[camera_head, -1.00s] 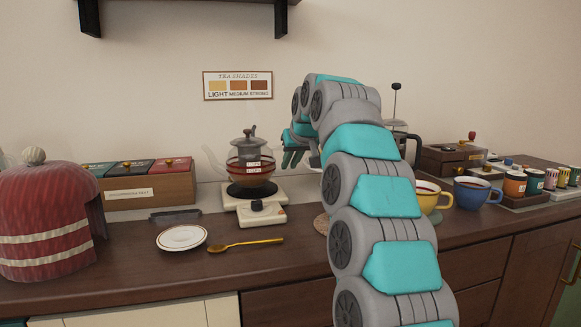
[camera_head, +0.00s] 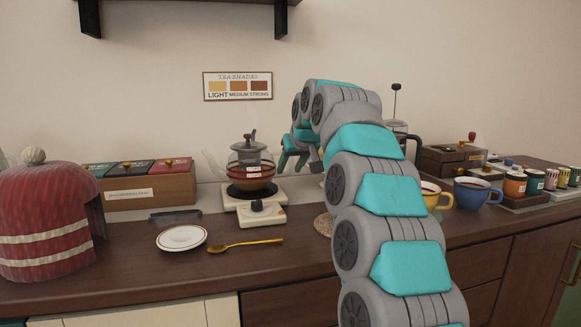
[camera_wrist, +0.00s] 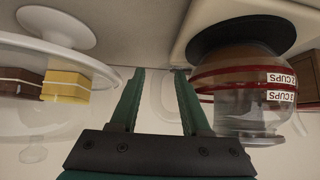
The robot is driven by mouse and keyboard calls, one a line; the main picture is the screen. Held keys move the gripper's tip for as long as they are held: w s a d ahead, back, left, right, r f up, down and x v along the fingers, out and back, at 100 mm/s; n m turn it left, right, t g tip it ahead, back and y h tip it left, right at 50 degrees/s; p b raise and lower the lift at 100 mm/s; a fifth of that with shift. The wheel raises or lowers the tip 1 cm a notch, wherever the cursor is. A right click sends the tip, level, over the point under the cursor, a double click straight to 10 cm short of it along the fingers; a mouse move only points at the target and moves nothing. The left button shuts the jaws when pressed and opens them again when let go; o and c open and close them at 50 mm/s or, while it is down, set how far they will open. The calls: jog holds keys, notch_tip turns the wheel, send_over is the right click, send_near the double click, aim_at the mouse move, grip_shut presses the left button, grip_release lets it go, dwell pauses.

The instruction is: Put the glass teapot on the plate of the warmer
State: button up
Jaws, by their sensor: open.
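The glass teapot (camera_head: 250,172), with a grey lid and red bands, stands upright on the dark round plate (camera_head: 250,190) of the cream warmer (camera_head: 262,215). Its base appears to rest on the plate. In the wrist view, which looks inverted, the teapot (camera_wrist: 245,105) is at the right beneath the dark plate (camera_wrist: 240,35). My gripper (camera_head: 284,161) is just right of the teapot in the head view. Its two green fingers (camera_wrist: 160,85) are apart. A faint clear handle shows around the fingers; I cannot tell whether they touch it.
A saucer (camera_head: 182,238) and a gold spoon (camera_head: 245,245) lie in front of the warmer. A red knitted cosy (camera_head: 45,220) and a tea box (camera_head: 150,187) are left. Yellow and blue mugs (camera_head: 473,191) stand right. A white stand (camera_wrist: 45,50) with brown and yellow blocks is close in the wrist view.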

jog(key=shift+r, duration=0.15)
jog(key=v, duration=1.2)
dwell(1.5)
